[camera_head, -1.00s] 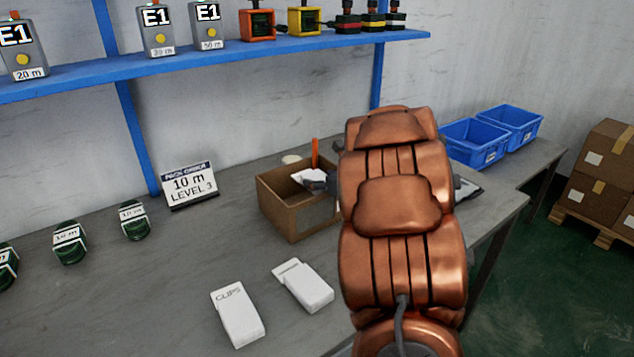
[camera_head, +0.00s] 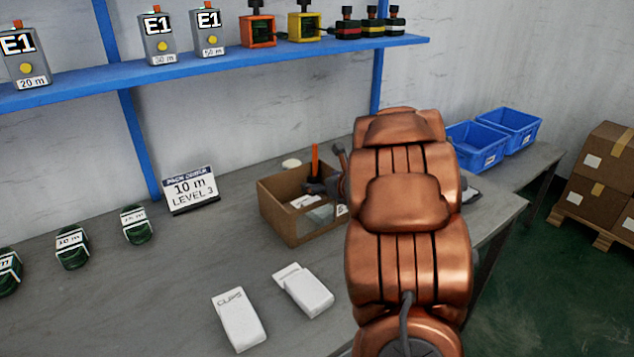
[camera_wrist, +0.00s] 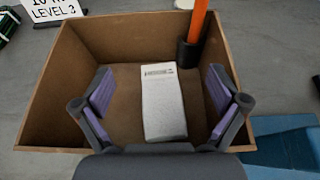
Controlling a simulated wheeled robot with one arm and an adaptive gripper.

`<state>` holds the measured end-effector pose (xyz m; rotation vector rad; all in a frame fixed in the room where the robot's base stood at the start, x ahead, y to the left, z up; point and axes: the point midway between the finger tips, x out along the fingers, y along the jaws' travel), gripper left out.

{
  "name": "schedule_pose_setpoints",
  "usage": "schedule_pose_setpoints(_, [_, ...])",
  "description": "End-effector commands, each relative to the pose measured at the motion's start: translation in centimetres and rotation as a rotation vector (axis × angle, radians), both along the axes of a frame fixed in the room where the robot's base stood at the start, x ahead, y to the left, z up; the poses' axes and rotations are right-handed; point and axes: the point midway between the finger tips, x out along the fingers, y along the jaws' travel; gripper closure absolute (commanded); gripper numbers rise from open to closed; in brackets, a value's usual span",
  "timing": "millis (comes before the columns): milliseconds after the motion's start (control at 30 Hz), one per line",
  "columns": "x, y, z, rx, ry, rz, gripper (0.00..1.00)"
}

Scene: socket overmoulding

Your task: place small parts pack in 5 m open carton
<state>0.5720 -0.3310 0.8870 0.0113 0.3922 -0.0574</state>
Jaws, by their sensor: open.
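The open cardboard carton (camera_head: 281,216) stands on the grey bench, and its wall also shows in the wrist view (camera_wrist: 52,85). A white pack (camera_wrist: 163,103) lies flat on the carton's floor, its small label too blurred to read; part of it shows in the head view (camera_head: 304,202). My gripper (camera_wrist: 160,95) is open inside the carton, its purple-padded fingers on either side of the pack with gaps between. My arm hides the carton's right part in the head view.
An orange rod with a black base (camera_wrist: 195,35) stands in the carton's far right corner. Two white packs, one marked CLIPS (camera_head: 239,318), lie on the bench in front. A sign (camera_head: 190,188) reads 10 m, LEVEL 3. Blue bins (camera_head: 475,147) stand at the right.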

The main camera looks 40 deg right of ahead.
Motion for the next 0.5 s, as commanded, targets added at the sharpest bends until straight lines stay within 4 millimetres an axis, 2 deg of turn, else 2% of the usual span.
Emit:
schedule_pose_setpoints(33, [0.0,0.0,0.8,0.003,0.0,0.0,0.03])
schedule_pose_setpoints(267, [-2.4,0.0,0.9,0.0,0.004,-0.004,0.03])
schedule_pose_setpoints(500, [-5.0,0.2,2.2,-0.005,0.003,-0.003,0.03])
